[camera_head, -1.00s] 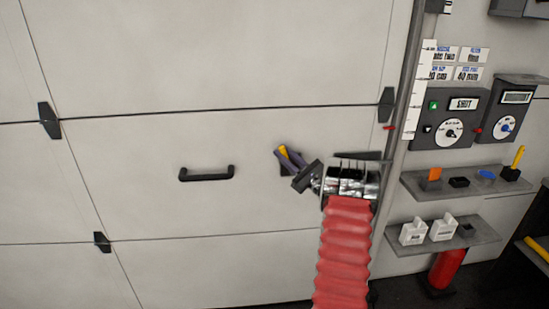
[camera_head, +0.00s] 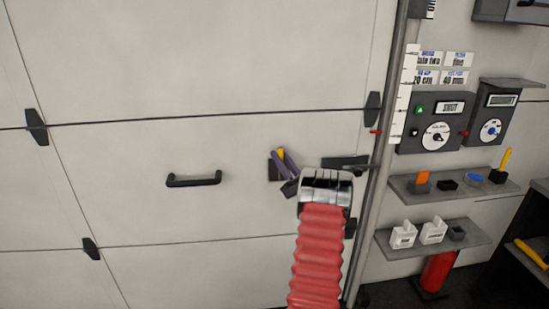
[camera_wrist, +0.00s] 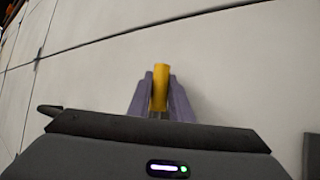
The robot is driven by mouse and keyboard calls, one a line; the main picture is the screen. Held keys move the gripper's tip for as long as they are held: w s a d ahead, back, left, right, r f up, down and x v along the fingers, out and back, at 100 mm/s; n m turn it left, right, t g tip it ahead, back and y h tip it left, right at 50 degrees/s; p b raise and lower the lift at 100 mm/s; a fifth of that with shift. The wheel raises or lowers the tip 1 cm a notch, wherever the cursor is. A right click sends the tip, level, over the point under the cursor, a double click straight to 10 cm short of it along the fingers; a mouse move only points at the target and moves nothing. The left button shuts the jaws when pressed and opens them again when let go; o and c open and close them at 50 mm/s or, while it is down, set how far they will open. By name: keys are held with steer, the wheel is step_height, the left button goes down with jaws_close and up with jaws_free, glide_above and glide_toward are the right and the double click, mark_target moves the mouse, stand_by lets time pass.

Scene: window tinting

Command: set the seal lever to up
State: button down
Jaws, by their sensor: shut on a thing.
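The seal lever (camera_head: 281,153) has a yellow grip and sits at a dark plate (camera_head: 273,171) on the pale sectional door, right of the door handle. In the head view it points up, leaning slightly left. My gripper (camera_head: 283,160) has its purple-grey fingers shut on the lever, one finger on each side. The wrist view shows the yellow grip (camera_wrist: 160,85) between both fingers (camera_wrist: 160,103). The lever's lower part and pivot are hidden by my gripper and wrist.
A black door handle (camera_head: 194,180) is left of the lever. A dark bracket (camera_head: 345,161) is just right of my wrist, near the vertical rail (camera_head: 385,150). Control boxes (camera_head: 436,122) and shelves with small items (camera_head: 455,183) are farther right.

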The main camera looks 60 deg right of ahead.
stand_by(0.4)
steer(key=c, duration=1.9)
jaws_free()
steer(key=v, duration=1.3)
steer(key=shift+s+f, duration=0.25)
steer(key=shift+f, duration=0.05)
